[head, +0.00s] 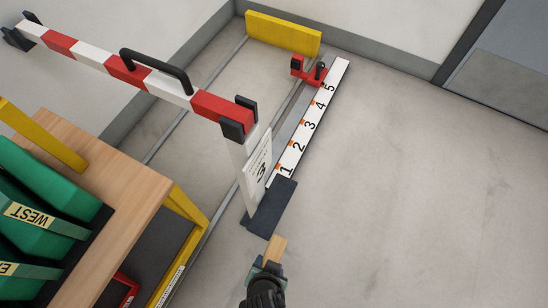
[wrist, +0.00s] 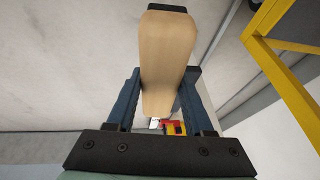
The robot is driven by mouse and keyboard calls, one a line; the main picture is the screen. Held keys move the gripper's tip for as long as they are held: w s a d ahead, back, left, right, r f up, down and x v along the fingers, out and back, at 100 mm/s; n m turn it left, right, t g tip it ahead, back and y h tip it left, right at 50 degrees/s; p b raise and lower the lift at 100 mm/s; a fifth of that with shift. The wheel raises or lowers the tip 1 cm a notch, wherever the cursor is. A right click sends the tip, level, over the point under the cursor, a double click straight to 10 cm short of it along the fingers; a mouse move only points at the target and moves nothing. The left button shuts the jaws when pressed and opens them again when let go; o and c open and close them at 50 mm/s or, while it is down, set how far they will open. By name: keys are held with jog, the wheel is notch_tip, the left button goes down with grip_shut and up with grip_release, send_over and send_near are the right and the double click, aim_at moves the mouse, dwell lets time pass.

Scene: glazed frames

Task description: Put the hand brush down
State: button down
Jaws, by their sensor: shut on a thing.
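The hand brush shows as a pale wooden piece (head: 276,248) at the tip of my gripper (head: 268,266), low in the middle of the head view. In the wrist view the wooden body (wrist: 167,60) stands between the two blue fingers of my gripper (wrist: 160,90), which are shut on it. A dark end of it shows at the top edge of that view. I cannot make out the bristles in either view. The brush appears to be held above the grey floor (head: 400,190).
A red and white barrier bar (head: 125,70) stands on a white post (head: 250,175) with a dark base (head: 270,210). A numbered white strip (head: 310,122) lies beyond. A wooden-topped cart (head: 125,165) with green bags (head: 45,205) is at left. Floor to the right is clear.

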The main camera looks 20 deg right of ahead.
jog(key=w+d+b, duration=0.2)
jog(key=w, duration=0.2)
jog(key=w+d+b, duration=0.2)
jog(key=w+d, duration=0.1)
jog(key=w, duration=0.2)
jog(key=w+d+b, duration=0.2)
jog(key=w+d, duration=0.1)
jog(key=w, duration=0.2)
jog(key=shift+w, duration=0.15)
jog(key=b+x, duration=0.2)
jog(key=b, duration=0.1)
jog(key=shift+w+d+f, duration=0.25)
jog(key=shift+w, duration=0.05)
jog(key=shift+f, duration=0.35)
jog(key=shift+f, duration=0.1)
jog(key=shift+f, duration=0.1)
jog(key=shift+c, duration=1.4)
grip_release()
jog(key=shift+w+a+f+b, duration=0.1)
jog(key=shift+f+b, duration=0.1)
jog(key=shift+b, duration=0.5)
